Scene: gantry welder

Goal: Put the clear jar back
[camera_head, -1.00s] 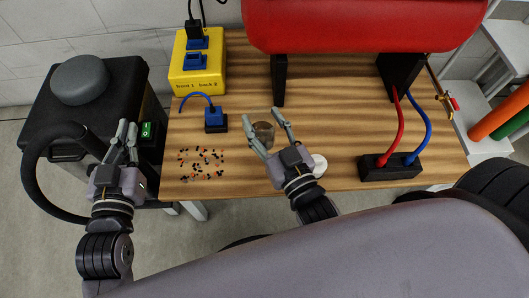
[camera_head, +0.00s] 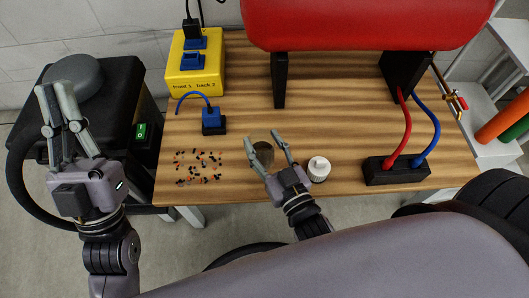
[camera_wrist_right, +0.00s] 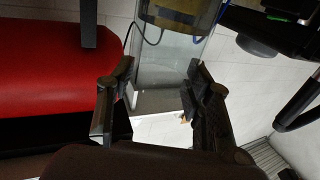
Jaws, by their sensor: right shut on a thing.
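The clear jar (camera_head: 262,148) looks brownish against the wood in the head view. It is between the fingers of my right gripper (camera_head: 265,142), which is shut on it over the front middle of the table. In the right wrist view the jar (camera_wrist_right: 172,62) shows as a see-through wall between the fingers (camera_wrist_right: 160,85). I cannot tell how high its base is. My left gripper (camera_head: 52,90) is empty over the black cabinet at the left, its fingers slightly apart. A white lid-like round piece with a knob (camera_head: 319,167) stands on the table just right of my right gripper.
Small dark and orange bits (camera_head: 198,167) lie scattered left of the jar. A blue plug block (camera_head: 212,122), a yellow socket box (camera_head: 195,75) and a black socket block (camera_head: 397,170) with red and blue cables stand around. A red cylinder (camera_head: 355,25) overhangs the back.

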